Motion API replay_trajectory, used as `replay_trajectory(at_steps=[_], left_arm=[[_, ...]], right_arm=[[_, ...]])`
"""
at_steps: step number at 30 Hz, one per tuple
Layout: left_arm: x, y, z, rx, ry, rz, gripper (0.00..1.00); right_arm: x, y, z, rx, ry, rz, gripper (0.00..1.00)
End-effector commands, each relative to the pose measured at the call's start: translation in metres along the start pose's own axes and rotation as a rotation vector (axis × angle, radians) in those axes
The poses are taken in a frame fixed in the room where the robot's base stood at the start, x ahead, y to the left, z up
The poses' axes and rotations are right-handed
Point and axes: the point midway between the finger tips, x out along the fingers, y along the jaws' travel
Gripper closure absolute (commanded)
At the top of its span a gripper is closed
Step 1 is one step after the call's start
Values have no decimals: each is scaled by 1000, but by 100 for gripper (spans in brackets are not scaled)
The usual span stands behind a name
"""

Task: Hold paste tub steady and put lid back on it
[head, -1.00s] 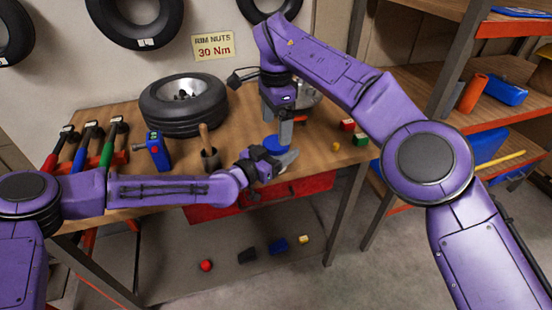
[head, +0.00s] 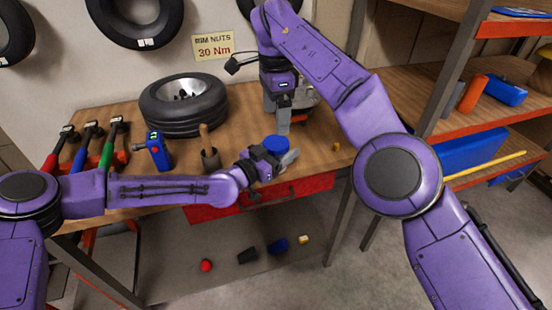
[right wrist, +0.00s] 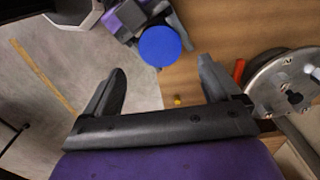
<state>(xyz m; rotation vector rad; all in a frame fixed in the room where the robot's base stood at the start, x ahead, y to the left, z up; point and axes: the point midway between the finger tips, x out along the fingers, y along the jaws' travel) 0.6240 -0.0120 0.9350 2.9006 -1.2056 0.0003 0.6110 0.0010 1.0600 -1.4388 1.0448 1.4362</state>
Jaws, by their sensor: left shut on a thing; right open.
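My left gripper (head: 284,162) is shut on the paste tub at the front of the bench. The tub's body is mostly hidden by the gripper. The round blue lid (head: 277,145) lies over the tub and looks level; it also shows as a full blue disc in the right wrist view (right wrist: 160,46). Whether its rim is fully seated I cannot tell. My right gripper (head: 282,128) is open and empty, pointing down just behind the lid. In the right wrist view its two fingers (right wrist: 162,72) are spread wide, with the lid beyond them.
A wheel (head: 184,104) lies at the back of the bench. A dark cup with a wooden handle (head: 209,158) and a blue tool (head: 158,151) stand left. A metal disc-shaped part (right wrist: 288,82) is close to my right gripper. A small yellow piece (head: 336,146) lies right.

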Motion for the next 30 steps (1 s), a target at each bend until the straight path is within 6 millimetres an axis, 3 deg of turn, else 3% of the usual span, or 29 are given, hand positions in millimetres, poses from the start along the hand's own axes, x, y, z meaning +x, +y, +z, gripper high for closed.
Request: replay_trajectory(at_steps=[15,26,29,30], left_arm=[[0,0,0,0,0,0,100],[0,0,0,0,0,0,100],[0,0,0,0,0,0,100],[0,0,0,0,0,0,100]], right_arm=[[69,0,0,0,-2,2,10],[76,0,0,2,-2,0,10],[75,0,0,1,-2,0,36],[75,0,0,1,-2,0,49]])
